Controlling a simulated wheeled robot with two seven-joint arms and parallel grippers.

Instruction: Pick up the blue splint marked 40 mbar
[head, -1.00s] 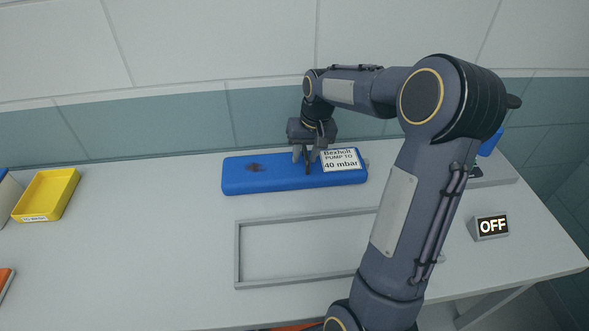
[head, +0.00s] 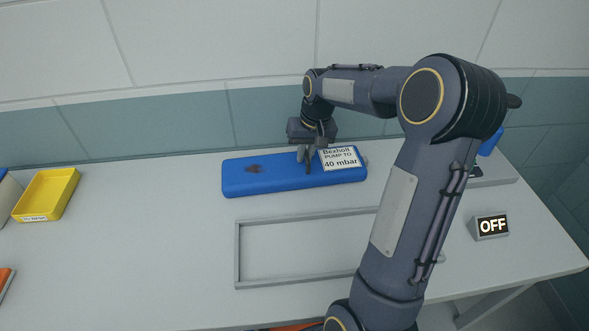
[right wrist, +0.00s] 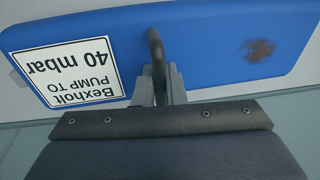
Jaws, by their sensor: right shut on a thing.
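The blue splint (head: 275,182) lies flat along the back of the table, with a white label reading "Bexholt PUMP TO 40 mbar" (head: 341,159) on its right part and a dark stain on its left part. My right gripper (head: 308,156) is shut on the splint's dark loop handle, near the label. In the right wrist view, the fingers (right wrist: 160,80) are closed around the handle (right wrist: 155,45) on the splint. The splint appears to rest on the table. My left gripper is not in view.
A grey rectangular frame (head: 238,255) lies on the table in front of the splint. A yellow tray (head: 47,195) stands at the left. An OFF sign box (head: 489,227) stands at the right. The tiled wall is close behind the splint. The table between tray and frame is clear.

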